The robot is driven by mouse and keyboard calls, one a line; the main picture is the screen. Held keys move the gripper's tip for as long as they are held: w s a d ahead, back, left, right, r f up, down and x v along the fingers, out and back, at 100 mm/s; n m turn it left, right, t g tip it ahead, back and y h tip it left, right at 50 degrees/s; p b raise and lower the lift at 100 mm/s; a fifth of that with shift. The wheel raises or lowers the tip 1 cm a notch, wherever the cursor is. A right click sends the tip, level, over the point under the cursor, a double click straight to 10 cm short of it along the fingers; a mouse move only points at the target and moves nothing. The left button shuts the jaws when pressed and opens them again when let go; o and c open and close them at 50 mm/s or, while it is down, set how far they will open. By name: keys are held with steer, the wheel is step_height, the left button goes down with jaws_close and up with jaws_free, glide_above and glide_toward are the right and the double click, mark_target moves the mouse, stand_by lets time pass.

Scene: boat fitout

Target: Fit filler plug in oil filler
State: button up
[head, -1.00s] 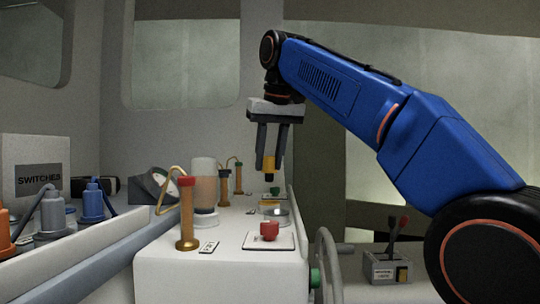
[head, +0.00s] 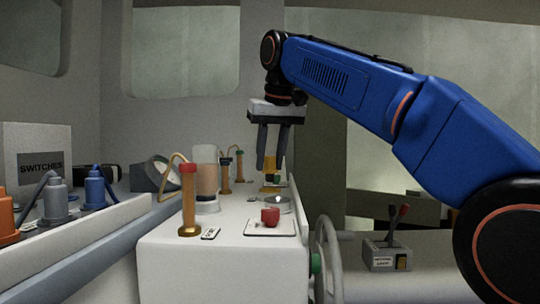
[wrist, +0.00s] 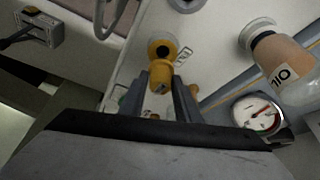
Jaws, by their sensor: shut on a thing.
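My gripper (head: 269,165) is shut on the yellow filler plug (head: 274,162) and holds it above the white console top. In the wrist view the plug (wrist: 160,76) sits between the two fingertips. The yellow oil filler (wrist: 160,47), a collar with a dark hole, lies just beyond the plug in that view. In the head view the filler (head: 270,188) shows low on the console below the plug, with a gap between them. The plug's lower end and its exact alignment with the hole are hard to tell.
On the console (head: 225,260) stand a red knob (head: 270,217), a brass tube with a red top (head: 188,200) and an oil jar (head: 207,180). A round gauge (wrist: 256,114) shows in the wrist view. A handwheel (head: 328,260) and lever box (head: 386,257) are at right.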

mark_target(271, 170)
steer(key=shift+f, duration=1.8)
steer(key=shift+f, duration=0.2)
steer(key=o, duration=1.1)
